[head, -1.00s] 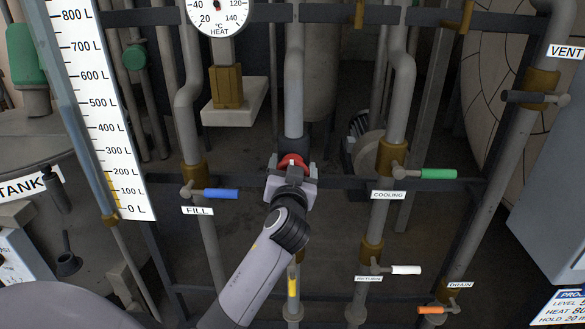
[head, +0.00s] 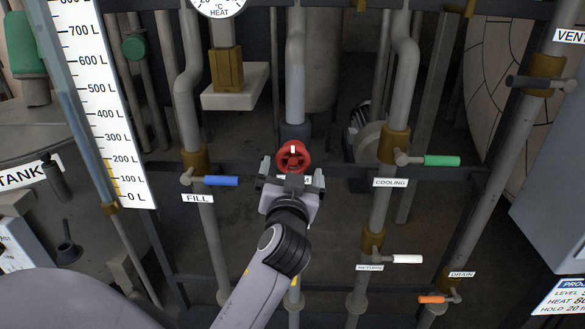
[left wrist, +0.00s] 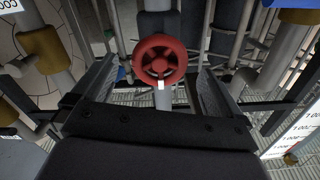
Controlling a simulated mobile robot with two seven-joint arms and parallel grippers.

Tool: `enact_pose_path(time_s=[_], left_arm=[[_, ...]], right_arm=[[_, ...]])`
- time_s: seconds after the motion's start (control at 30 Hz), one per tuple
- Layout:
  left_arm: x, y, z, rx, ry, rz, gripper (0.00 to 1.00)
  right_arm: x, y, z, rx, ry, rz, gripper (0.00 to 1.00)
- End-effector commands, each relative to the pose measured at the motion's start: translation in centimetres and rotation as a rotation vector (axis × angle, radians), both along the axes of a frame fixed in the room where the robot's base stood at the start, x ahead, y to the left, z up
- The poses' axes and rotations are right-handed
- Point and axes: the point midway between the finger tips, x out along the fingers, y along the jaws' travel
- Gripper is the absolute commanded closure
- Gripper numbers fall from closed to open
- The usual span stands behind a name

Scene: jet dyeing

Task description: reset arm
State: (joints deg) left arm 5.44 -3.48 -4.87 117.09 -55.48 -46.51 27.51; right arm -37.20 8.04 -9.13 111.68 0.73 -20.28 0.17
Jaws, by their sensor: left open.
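My left gripper (head: 291,174) is open in front of the red handwheel (head: 294,157) on the middle pipe. In the head view its two fingers stand apart, just below and to either side of the wheel. In the left wrist view the red handwheel (left wrist: 160,60) shows whole between the two spread fingers (left wrist: 163,92), with nothing held. A white mark shows on its rim. The gripper partly hides a label below the wheel. My left arm reaches up from the bottom of the head view. My right gripper is not in view.
Blue FILL (head: 221,181), green COOLING (head: 441,160), white RETURN (head: 407,259) and orange DRAIN (head: 432,299) lever handles stick out from pipes around the arm. The black VENT handle (head: 524,83) is at upper right. A litre scale (head: 98,110) stands at left.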

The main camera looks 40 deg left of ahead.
Motion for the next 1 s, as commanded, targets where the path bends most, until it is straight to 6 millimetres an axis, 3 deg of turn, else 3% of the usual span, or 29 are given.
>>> enact_pose_path(time_s=[0.57, 0.67, 0.77, 0.87, 1.0], left_arm=[[-0.2, -0.1, 0.0, 0.0, 0.002, -0.001, 0.0], [-0.3, -0.4, -1.0, 0.0, 0.021, -0.019, 0.0], [-0.6, -1.3, -3.9, -0.005, 0.082, -0.079, 0.0], [-1.8, -2.9, -8.8, -0.02, 0.182, -0.186, 0.0], [-5.8, -5.9, -17.1, -0.077, 0.339, -0.366, 0.0]], right_arm=[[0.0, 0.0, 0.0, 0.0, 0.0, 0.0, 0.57], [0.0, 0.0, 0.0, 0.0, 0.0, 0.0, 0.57], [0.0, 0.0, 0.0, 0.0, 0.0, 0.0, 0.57], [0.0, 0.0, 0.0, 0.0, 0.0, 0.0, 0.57], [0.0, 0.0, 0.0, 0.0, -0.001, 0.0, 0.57]])
